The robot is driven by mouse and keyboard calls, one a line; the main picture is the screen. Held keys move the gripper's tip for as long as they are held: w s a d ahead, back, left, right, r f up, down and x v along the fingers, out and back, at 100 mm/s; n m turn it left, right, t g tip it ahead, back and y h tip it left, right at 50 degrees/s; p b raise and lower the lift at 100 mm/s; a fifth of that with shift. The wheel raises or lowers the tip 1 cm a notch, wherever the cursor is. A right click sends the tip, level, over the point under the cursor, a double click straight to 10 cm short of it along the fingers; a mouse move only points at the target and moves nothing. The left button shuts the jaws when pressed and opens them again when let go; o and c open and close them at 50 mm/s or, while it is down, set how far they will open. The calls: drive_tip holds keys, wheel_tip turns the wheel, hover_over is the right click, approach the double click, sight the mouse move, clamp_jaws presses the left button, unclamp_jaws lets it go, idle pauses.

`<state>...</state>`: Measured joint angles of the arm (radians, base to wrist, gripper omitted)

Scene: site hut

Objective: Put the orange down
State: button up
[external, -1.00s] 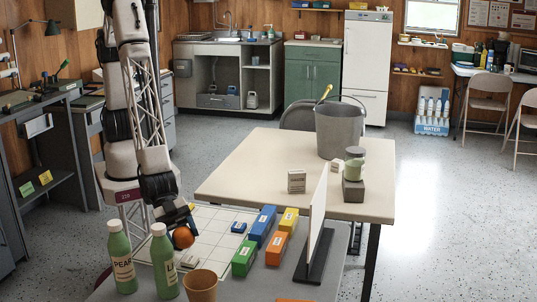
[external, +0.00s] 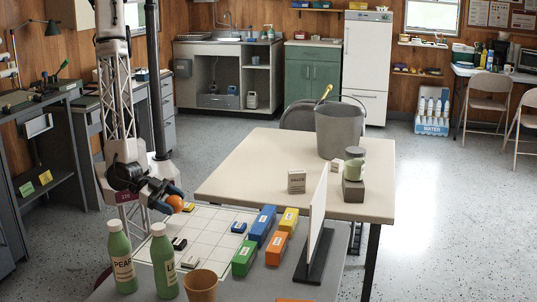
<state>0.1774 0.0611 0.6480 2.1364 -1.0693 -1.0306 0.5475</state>
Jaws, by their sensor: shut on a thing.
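The orange (external: 174,203) is a small round fruit held at the tip of my gripper (external: 171,198). My gripper is shut on it, above the far left part of the white gridded board (external: 208,235). The orange looks raised off the board, though its exact height is hard to judge. The fingers are dark and partly hidden behind the orange.
Two green bottles (external: 121,258) and a tan cup (external: 200,285) stand at the near left. Blue (external: 262,226), yellow, green and orange boxes line the board's right side, beside an upright white panel (external: 317,213). Small blocks (external: 179,244) lie on the board; its middle is mostly clear.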

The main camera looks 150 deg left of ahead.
drive_tip(key=s+a+n+g+y, duration=0.2)
drive_tip(key=s+n+g, duration=0.3)
drive_tip(key=s, duration=1.2)
drive_tip(key=shift+a+f+y, duration=0.2)
drive_tip(key=shift+a+y, duration=0.2)
drive_tip(key=shift+y, duration=0.2)
drive_tip(key=shift+w, duration=0.1)
hover_over(188, 224)
drive_tip(key=shift+f, duration=0.75)
drive_tip(key=shift+f, duration=1.8)
drive_tip(key=shift+f, duration=0.15)
drive_tip(key=o, duration=1)
drive_tip(key=shift+s+r, duration=0.2)
